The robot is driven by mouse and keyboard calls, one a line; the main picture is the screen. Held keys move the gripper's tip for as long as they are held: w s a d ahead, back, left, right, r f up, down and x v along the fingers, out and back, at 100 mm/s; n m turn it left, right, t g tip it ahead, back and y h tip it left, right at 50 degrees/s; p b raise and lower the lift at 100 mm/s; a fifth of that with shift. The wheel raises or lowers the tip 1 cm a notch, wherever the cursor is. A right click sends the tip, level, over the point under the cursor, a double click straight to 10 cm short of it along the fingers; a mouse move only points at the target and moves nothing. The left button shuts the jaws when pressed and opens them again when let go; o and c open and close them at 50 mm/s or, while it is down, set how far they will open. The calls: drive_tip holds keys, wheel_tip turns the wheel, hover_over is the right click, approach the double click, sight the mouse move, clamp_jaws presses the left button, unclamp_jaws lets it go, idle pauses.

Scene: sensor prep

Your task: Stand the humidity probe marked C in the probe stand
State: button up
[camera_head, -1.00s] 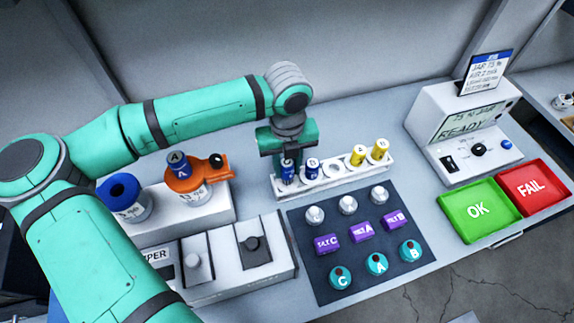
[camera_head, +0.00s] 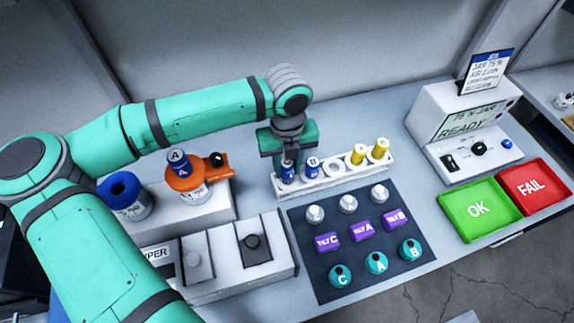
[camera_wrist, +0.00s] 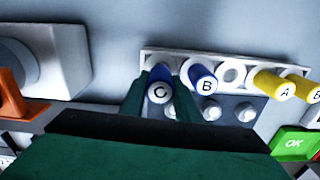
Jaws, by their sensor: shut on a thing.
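The humidity probe marked C is blue with a white lettered cap and stands upright in the leftmost place of the white probe stand (camera_head: 327,184). Its cap reads C in the wrist view, where probe C (camera_wrist: 160,88) sits between my fingers. My gripper (camera_head: 287,168) is shut on probe C, and its fingers also show in the wrist view (camera_wrist: 161,98). The fingers and palm hide part of the probe and its hole. The blue probe B (camera_head: 312,167) stands in the place beside it. An empty round hole (camera_wrist: 232,73) is right of B.
Two yellow probes (camera_head: 370,153) stand at the stand's right end. Blue probe A (camera_head: 178,160) stands in the orange-topped jar (camera_head: 186,183) at left. A dark mat (camera_head: 350,282) with several small parts lies in front. Green OK (camera_head: 476,211) and red FAIL (camera_head: 531,186) trays are right.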

drive_tip(key=shift+d+f, duration=0.1)
drive_tip(key=shift+f, duration=0.15)
drive_tip(key=shift+w+f, duration=0.2)
drive_tip(key=shift+f, duration=0.05)
idle(0.7)
drive_tip(key=shift+f, duration=0.1)
drive_tip(key=shift+s, duration=0.15)
drive_tip(key=shift+f, duration=0.25)
idle(0.5)
drive_tip(key=shift+f, duration=0.3)
idle(0.4)
idle(0.5)
drive_tip(key=shift+f, duration=0.25)
drive_tip(key=o, duration=1.4)
